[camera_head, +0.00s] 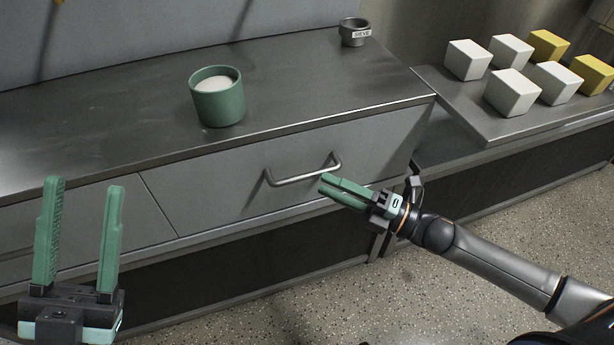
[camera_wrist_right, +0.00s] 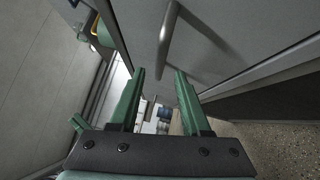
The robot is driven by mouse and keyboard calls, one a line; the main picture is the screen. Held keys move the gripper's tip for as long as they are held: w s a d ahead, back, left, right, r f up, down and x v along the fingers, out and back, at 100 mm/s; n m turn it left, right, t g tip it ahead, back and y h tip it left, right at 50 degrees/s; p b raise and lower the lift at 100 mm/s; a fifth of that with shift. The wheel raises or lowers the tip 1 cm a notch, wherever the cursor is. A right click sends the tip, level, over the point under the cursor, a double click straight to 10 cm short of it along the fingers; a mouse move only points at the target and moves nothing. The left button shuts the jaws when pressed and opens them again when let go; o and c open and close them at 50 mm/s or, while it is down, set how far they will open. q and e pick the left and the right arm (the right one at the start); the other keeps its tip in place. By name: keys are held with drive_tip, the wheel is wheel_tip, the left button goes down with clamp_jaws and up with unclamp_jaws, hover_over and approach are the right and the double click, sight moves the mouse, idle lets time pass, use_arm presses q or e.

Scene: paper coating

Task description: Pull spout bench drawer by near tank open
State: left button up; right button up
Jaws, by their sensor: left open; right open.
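The bench drawer (camera_head: 233,184) is a grey front under the worktop, and it looks shut. Its bar handle (camera_head: 304,174) is metal; it also shows in the right wrist view (camera_wrist_right: 168,40), ahead of the fingers. My right gripper (camera_head: 324,184) has green fingers and is open, just in front of and below the right end of the handle. No contact with the handle can be made out. My left gripper (camera_head: 84,188) is open and empty at the lower left, fingers pointing up, away from the handle.
A green cup (camera_head: 218,102) with white contents stands on the worktop (camera_head: 120,92) above the drawer. A small grey pot (camera_head: 354,32) stands at the back. A metal tray (camera_head: 462,112) with several white and yellow blocks is at the right. The speckled floor (camera_head: 420,285) in front is clear.

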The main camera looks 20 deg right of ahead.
sight(307, 174)
drive_tip(key=shift+b+x, duration=0.35)
drive_tip(key=shift+x, duration=2.55)
drive_tip(key=shift+c, duration=0.4)
drive_tip(key=shift+d, duration=0.1)
clamp_jaws()
